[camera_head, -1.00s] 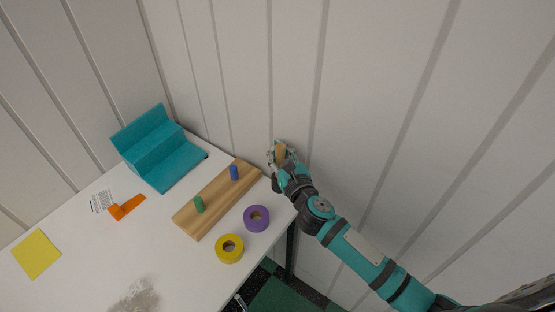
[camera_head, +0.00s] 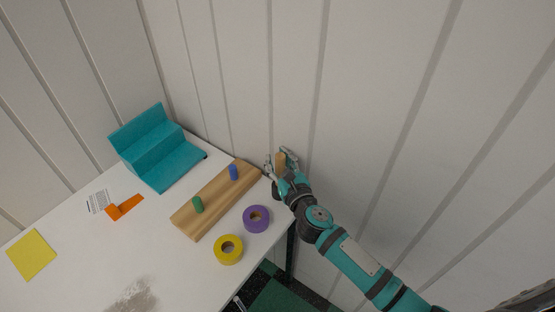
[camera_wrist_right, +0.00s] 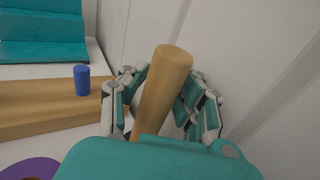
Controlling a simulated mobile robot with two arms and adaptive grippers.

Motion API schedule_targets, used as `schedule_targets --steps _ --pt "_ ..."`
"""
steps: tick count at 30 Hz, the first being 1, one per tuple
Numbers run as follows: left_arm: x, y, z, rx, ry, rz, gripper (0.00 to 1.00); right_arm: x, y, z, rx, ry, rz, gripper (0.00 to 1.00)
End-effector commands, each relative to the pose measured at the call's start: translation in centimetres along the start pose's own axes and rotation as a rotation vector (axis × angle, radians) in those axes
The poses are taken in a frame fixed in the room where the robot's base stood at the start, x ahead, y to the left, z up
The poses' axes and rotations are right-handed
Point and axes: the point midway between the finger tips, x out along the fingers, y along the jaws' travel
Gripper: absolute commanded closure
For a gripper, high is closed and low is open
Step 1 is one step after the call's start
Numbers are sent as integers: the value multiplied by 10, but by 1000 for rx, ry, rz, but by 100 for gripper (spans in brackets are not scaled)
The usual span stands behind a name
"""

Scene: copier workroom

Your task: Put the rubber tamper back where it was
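A tan, wood-coloured cylinder (camera_head: 281,160), apparently the rubber tamper, stands between the fingers of my right gripper (camera_head: 279,163). In the right wrist view the cylinder (camera_wrist_right: 164,92) leans slightly, its top toward the right, and the right gripper's fingers (camera_wrist_right: 160,100) close around its sides. Its lower end is hidden by the gripper, so no rubber part shows. The gripper is by the wall, just past the table's far right corner. A wooden block (camera_head: 217,201) with a green peg (camera_head: 198,205) and a blue peg (camera_head: 234,172) lies left of it. My left gripper is not in view.
A purple tape roll (camera_head: 256,219) and a yellow tape roll (camera_head: 228,250) lie right of the block. A teal stepped stand (camera_head: 158,150), an orange piece (camera_head: 124,207) and a yellow sheet (camera_head: 31,255) are on the white table (camera_head: 85,270). The wall is close behind the gripper.

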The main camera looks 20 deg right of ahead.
Motion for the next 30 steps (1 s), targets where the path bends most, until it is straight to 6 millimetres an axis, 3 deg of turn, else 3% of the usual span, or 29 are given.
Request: schedule_targets --steps 5,21,30 --pt "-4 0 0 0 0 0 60 0 0 6 -1 -1 0 71" --pt "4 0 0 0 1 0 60 -102 0 2 1 2 0 71" --pt "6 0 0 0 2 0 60 -121 0 3 0 0 0 71"
